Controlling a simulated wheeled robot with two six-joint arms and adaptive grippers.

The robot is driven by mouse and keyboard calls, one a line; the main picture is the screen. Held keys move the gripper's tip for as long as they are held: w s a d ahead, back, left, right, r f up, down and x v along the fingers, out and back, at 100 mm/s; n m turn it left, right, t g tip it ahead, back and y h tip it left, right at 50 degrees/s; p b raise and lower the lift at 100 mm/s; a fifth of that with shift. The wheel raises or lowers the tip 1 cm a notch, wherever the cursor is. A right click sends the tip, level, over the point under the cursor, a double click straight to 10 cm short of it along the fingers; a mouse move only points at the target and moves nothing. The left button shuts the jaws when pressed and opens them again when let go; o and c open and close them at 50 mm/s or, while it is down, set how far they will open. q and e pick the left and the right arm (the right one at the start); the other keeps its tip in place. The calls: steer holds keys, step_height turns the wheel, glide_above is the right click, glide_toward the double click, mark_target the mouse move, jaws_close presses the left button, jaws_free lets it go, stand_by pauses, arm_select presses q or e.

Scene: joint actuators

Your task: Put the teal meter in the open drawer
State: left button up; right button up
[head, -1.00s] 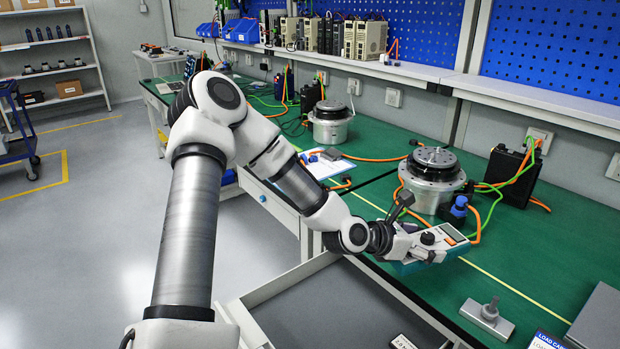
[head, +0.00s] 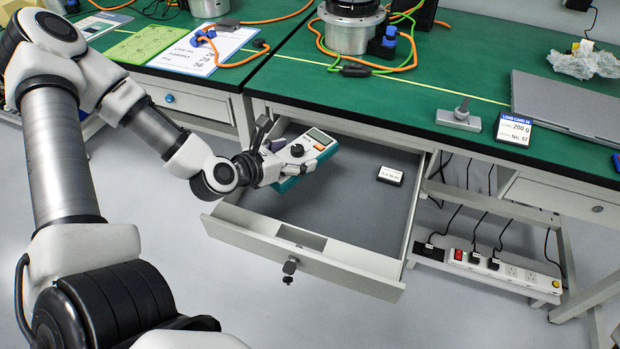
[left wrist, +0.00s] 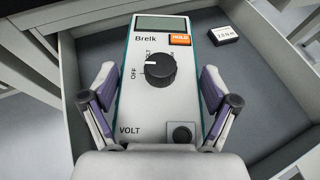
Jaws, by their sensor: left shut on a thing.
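The teal meter (head: 309,152) has a white face, a small display and a black dial. My left gripper (head: 274,164) is shut on it and holds it over the left part of the open drawer (head: 348,255). In the left wrist view the meter (left wrist: 152,100) fills the middle, with the fingers of my left gripper (left wrist: 157,105) on its two sides. The dial and the "OFF" and "VOLT" marks face the camera. The drawer floor (left wrist: 262,105) shows below and beyond the meter. My right gripper is not in view.
A small black box with a white label (head: 390,175) lies in the drawer's back right. The rest of the drawer floor looks clear. A power strip (head: 500,268) is at right.

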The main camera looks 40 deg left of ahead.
mark_target(307, 180)
arm_select(q)
step_height(307, 180, down, 7)
steer(key=shift+a+f+b, duration=0.1)
steer(key=shift+b, duration=1.05)
steer(key=w, duration=0.2)
steer(key=w+b, duration=0.1)
steer(key=w, duration=0.1)
steer(key=shift+d, duration=0.4)
steer(key=shift+f, duration=0.3)
steer(key=shift+a+r, duration=0.1)
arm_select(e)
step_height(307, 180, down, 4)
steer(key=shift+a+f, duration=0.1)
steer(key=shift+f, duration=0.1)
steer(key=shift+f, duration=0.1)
arm_select(q)
steer(key=shift+f+b, duration=0.2)
steer(key=shift+b, duration=0.1)
steer(key=o, duration=1.3)
steer(key=shift+s, duration=0.1)
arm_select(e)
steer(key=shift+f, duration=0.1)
arm_select(q)
steer(key=shift+r, duration=0.15)
